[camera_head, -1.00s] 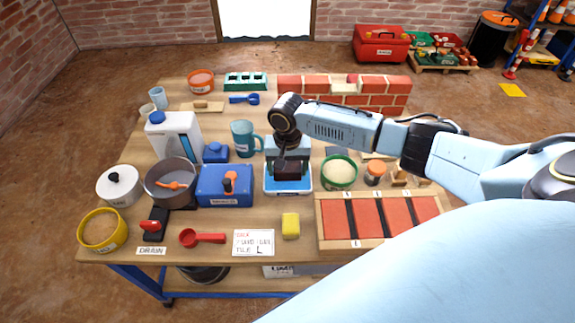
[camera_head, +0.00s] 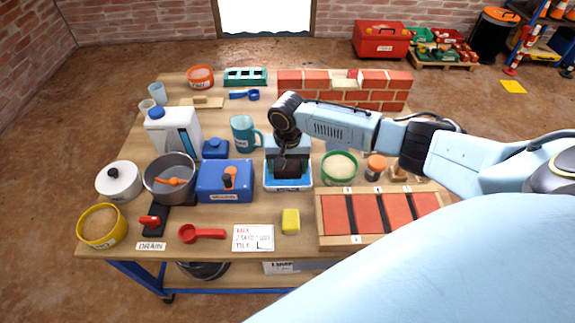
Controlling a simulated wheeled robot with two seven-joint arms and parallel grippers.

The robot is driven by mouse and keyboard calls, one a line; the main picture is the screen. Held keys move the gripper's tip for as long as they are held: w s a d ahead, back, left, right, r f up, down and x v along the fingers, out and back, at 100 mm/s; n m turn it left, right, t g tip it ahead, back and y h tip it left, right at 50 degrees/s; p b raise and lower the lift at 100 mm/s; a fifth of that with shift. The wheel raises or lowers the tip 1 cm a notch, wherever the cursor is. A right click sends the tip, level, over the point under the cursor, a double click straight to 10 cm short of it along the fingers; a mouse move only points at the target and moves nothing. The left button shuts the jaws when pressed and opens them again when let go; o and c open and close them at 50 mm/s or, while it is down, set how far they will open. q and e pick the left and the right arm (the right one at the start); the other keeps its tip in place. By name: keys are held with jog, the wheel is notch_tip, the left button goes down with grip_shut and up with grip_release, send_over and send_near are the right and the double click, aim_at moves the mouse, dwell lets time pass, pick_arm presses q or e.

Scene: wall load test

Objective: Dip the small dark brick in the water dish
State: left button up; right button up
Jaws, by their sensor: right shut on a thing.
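The small dark brick (camera_head: 288,168) is held by my right gripper (camera_head: 285,157), which comes in from the right and points down. The gripper is shut on the brick. The gripper and arm hide the back of the dish. My left gripper is not in view.
A blue box (camera_head: 225,182) stands just left of the dish, and a teal mug (camera_head: 243,133) behind it. A green-rimmed bowl (camera_head: 339,168) stands close on the right. A yellow sponge (camera_head: 290,221) and a tray of red bricks (camera_head: 367,213) lie in front. A brick wall (camera_head: 340,94) stands behind.

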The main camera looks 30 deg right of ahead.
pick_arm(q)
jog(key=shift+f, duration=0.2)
pick_arm(e)
jog(key=shift+f, duration=0.55)
dwell(0.8)
jog(key=o, duration=1)
jog(key=shift+o, duration=0.2)
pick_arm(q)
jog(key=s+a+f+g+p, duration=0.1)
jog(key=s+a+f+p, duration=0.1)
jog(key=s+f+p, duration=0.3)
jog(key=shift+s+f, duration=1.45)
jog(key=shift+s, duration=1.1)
pick_arm(e)
notch_tip(320, 180, up, 13)
jog(key=shift+r, duration=0.2)
